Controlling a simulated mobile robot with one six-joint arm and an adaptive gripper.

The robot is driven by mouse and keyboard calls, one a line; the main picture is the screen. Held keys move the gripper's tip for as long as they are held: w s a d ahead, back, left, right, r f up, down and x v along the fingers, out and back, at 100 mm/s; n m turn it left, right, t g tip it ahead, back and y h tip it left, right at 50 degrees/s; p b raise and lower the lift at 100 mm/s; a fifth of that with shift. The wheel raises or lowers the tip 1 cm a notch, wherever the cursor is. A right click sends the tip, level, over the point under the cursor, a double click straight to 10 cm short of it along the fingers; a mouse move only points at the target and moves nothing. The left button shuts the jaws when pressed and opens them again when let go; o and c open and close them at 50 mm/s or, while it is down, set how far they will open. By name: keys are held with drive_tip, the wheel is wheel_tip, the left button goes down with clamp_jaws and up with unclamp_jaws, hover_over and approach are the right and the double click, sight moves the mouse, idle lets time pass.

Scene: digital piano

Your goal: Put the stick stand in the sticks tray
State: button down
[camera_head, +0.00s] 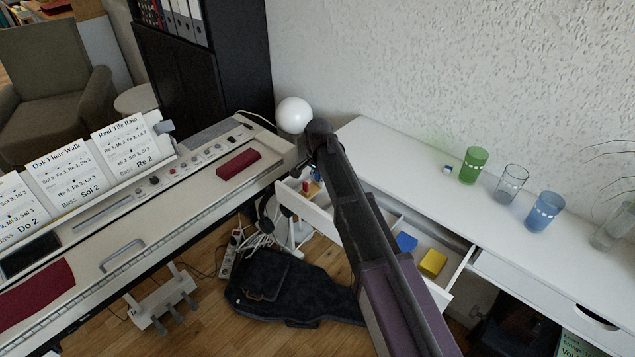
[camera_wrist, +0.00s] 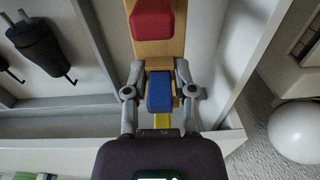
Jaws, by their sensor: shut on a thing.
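A wooden stand with red, blue and yellow parts (camera_wrist: 156,48), which I take for the stick stand, is between the fingers of my gripper (camera_wrist: 160,76) in the wrist view. The fingers are shut on it beside its blue part. In the head view its coloured parts (camera_head: 312,188) show at the far left end of the open white drawer (camera_head: 322,217), and my arm hides most of the gripper. The drawer has compartments. I cannot tell which one is the sticks tray, or whether the stand touches the drawer floor.
A blue block (camera_head: 406,242) and a yellow block (camera_head: 433,262) lie in the drawer's right part. A dark cylinder with a metal rod (camera_wrist: 57,48) lies left of the stand. A white globe (camera_head: 293,115) and the piano (camera_head: 150,205) are close by. Glasses (camera_head: 511,183) stand on the desk.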

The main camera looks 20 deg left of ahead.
drive_tip(key=shift+w+a+g, duration=0.2)
drive_tip(key=shift+w+g, duration=0.05)
drive_tip(key=shift+g, duration=0.05)
drive_tip(key=shift+s+d+f+b, duration=0.1)
drive_tip(key=shift+s+f+b, duration=0.05)
drive_tip(key=shift+f+b, duration=0.65)
drive_tip(key=shift+b, duration=0.05)
drive_tip(key=shift+f+b, duration=0.6)
drive_tip(key=shift+c, duration=2.2)
unclamp_jaws()
drive_tip(key=shift+d+r, duration=0.1)
drive_tip(key=shift+r, duration=0.05)
wheel_tip(320, 180, up, 13)
drive_tip(key=p, duration=1.3)
